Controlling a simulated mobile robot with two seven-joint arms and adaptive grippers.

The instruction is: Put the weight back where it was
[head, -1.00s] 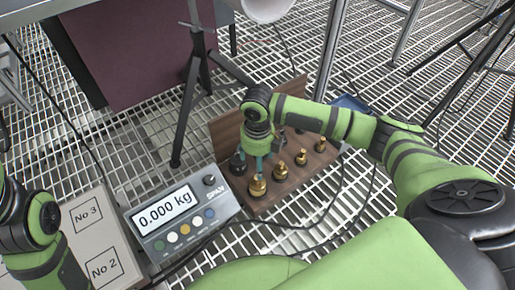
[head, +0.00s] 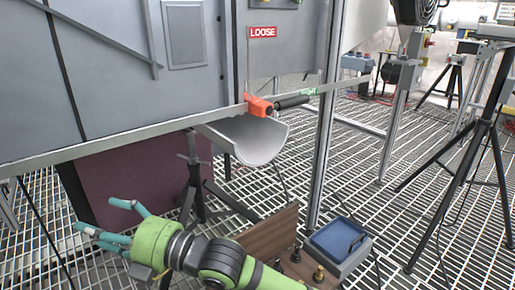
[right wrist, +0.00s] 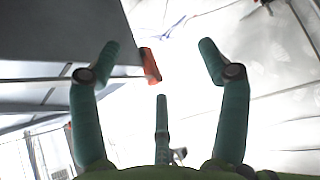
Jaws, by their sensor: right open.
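My right gripper (head: 100,220) is at the lower left of the head view, its teal fingers spread and empty. It also shows open in the right wrist view (right wrist: 160,70), with nothing between its fingers. The wooden weight rack (head: 268,236) stands at the bottom centre, to the right of the gripper and partly hidden by my right arm. A brass weight (head: 319,273) and a darker weight (head: 295,254) show at its right end. The other places in the rack are hidden or out of view. My left gripper is not in view.
A blue tray (head: 338,240) sits right of the rack. A black stand (head: 196,185) is behind the gripper. A tripod (head: 468,170) stands at the right over open grating.

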